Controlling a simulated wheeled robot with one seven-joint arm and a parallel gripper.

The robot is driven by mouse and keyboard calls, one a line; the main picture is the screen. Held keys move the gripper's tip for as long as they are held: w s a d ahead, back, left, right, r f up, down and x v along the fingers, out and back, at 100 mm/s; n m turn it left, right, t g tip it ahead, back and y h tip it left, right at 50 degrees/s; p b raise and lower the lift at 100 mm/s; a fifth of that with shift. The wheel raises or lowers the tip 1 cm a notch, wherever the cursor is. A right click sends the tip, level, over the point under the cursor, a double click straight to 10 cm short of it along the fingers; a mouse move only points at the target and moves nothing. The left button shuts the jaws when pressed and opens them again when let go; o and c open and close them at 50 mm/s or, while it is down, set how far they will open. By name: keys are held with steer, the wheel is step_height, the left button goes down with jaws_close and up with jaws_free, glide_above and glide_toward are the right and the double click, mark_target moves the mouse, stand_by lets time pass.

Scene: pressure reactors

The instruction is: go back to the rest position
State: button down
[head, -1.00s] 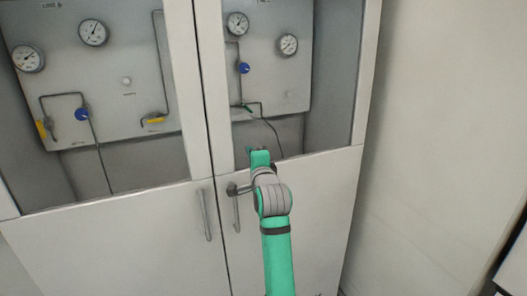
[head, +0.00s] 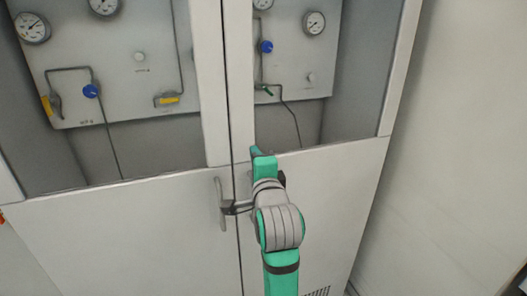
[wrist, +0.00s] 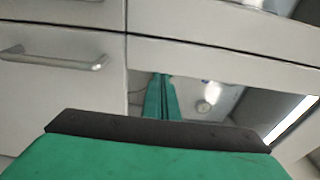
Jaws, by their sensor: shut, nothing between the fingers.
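My gripper (head: 257,152) is at the far end of my green arm, in front of the cabinet near the gap between its two doors. In the wrist view its two narrow green fingers (wrist: 162,80) lie together, with nothing between them. The head view does not show clearly how far the fingertips are from the cabinet. No separate object for the task is in view.
A tall pale cabinet (head: 130,235) with glazed upper doors fills most of the head view. A door handle (head: 220,202) stands out just left of my arm. Gauges (head: 32,28) and blue knobs (head: 91,91) are behind the glass. A plain wall (head: 465,130) is at the right.

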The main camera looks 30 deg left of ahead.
steer(key=s+d+f+n+t+h, duration=0.1)
steer(key=s+d+f+h, duration=0.15)
steer(key=d+f, duration=0.6)
steer(key=s+d+f+h, duration=0.2)
steer(key=s+d+f, duration=0.2)
steer(key=f, duration=0.9)
steer(key=s+d+f+n+t+h, duration=0.1)
steer(key=s+d+f+h, duration=0.15)
steer(key=d+f, duration=0.6)
steer(key=s+d+f+n+h, duration=0.1)
steer(key=s+d+f+n, duration=0.1)
steer(key=s, duration=0.8)
steer(key=s+d+f+n+h, duration=0.2)
steer(key=s+d, duration=0.4)
steer(key=s, duration=0.5)
steer(key=s+d+f+n+h, duration=0.1)
steer(key=s+d+f+n, duration=0.2)
steer(key=s, duration=0.8)
step_height(320, 180, down, 3)
steer(key=shift+s+d+f+n+h, duration=0.15)
steer(key=shift+d+n+h, duration=0.25)
steer(key=shift+d, duration=0.6)
